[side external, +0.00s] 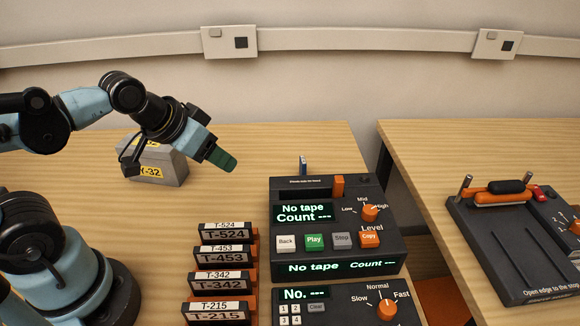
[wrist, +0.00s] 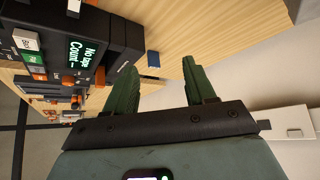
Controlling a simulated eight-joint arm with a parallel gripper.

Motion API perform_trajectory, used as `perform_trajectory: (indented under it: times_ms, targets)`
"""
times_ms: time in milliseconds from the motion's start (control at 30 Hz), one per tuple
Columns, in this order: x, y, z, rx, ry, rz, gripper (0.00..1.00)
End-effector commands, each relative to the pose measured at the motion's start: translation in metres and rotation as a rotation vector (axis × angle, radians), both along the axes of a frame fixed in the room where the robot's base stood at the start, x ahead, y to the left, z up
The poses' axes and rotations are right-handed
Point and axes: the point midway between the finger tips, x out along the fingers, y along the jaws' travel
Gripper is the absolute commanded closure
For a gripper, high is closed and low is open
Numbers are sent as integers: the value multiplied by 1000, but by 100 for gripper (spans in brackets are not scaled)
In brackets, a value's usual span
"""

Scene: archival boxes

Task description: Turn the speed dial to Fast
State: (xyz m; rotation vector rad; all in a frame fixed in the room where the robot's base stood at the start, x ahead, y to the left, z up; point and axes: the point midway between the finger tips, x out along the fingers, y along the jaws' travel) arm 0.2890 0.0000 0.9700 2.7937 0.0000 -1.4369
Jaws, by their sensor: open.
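The speed dial (side external: 387,309) is an orange knob on the lower dark device (side external: 340,296), at the bottom of the side external view. It is labelled Slow, Normal and Fast; I cannot tell for certain where its pointer sits. My gripper (side external: 222,158) has green fingers and hangs in the air, up and left of the devices, well apart from the dial. In the wrist view my gripper (wrist: 158,68) has its two fingers spread with nothing between them. I cannot make out the speed dial surely in that view.
A tape device (side external: 337,235) with display, buttons and an orange level dial (side external: 370,213) stands just behind the speed dial's device. Several labelled cartridges (side external: 222,284) stand left of it. A grey box (side external: 160,168) sits behind my gripper. A second table (side external: 470,150) lies right, across a gap.

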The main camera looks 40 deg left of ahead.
Motion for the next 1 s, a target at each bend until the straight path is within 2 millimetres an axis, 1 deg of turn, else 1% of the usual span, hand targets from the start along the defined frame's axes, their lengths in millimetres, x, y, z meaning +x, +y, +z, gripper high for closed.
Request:
perform_trajectory:
  times_ms: [67,167,267,367,567,600,667,700,867,900,967,1000]
  targets:
    - [1,-1,0,-1,2,-2,45]
    - [5,-8,5,-5,17,-19,45]
    - [15,-25,15,-11,55,-62,45]
    - [28,-52,26,-18,113,-119,45]
    - [51,-116,41,-13,239,-233,45]
    - [55,-130,43,-8,263,-255,45]
    - [59,-151,44,0,300,-289,45]
    - [61,-166,45,7,324,-310,45]
    - [63,-228,41,44,419,-394,45]
    - [62,-244,39,56,442,-414,45]
    - [58,-268,35,76,476,-443,45]
    - [55,-283,31,89,497,-462,45]
